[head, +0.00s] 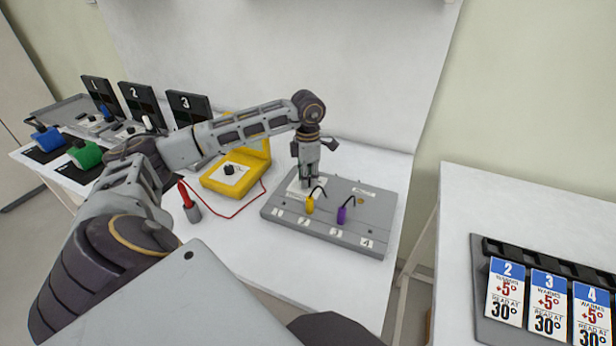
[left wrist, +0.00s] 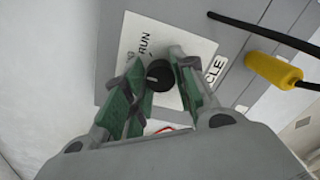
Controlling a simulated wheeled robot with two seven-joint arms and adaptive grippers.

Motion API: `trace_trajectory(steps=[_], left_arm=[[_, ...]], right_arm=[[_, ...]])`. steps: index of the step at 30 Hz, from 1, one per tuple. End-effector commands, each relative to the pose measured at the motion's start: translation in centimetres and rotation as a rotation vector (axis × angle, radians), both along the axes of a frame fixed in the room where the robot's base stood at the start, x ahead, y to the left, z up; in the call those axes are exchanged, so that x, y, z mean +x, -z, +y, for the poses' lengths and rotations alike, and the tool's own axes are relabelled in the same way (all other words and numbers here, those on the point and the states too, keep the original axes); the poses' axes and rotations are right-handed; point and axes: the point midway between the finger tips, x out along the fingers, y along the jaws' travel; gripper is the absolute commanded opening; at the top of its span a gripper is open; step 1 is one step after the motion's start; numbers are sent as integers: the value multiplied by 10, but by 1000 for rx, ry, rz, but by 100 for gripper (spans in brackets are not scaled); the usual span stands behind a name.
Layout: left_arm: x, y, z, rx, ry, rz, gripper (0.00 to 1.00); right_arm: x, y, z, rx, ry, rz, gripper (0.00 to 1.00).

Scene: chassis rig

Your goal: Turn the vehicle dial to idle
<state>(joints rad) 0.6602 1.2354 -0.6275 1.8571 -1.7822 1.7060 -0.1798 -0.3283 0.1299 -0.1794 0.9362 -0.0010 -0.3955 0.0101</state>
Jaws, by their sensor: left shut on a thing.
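The dial (left wrist: 158,75) is a small black knob on a white label plate (left wrist: 150,35) with partly visible lettering, "RUN" and "CLE". Its pointer's exact setting is too small to tell. My left gripper (left wrist: 157,82) has its green-padded fingers on either side of the knob, shut on it. In the head view my left gripper (head: 307,178) points straight down at the back left of the grey panel (head: 350,245), on the white label plate (head: 294,188). There the knob is hidden by the fingers. My right gripper is not in view.
On the grey panel stand a yellow plug (head: 310,204) and a purple plug (head: 342,214) with black leads. A yellow meter (head: 232,176) with a red lead and a red probe (head: 184,194) are to the left. Numbered cards (head: 505,290) stand on the right table.

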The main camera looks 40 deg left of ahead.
Motion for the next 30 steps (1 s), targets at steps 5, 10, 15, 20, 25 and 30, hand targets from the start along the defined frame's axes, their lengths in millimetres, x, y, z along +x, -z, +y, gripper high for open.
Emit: trace_trajectory(steps=[5,10,15,20,25,30], left_arm=[[1,-1,1,0,-138,-3,3],[1,-1,1,0,-271,-4,3],[1,-1,1,0,-404,-3,3],[1,-1,1,0,-527,-3,3],[1,-1,2,0,-645,-4,3],[1,-2,2,0,-733,-4,3]], right_arm=[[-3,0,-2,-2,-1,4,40],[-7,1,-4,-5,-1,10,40],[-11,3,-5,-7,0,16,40],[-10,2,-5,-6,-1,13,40],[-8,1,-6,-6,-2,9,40],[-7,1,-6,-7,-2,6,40]])
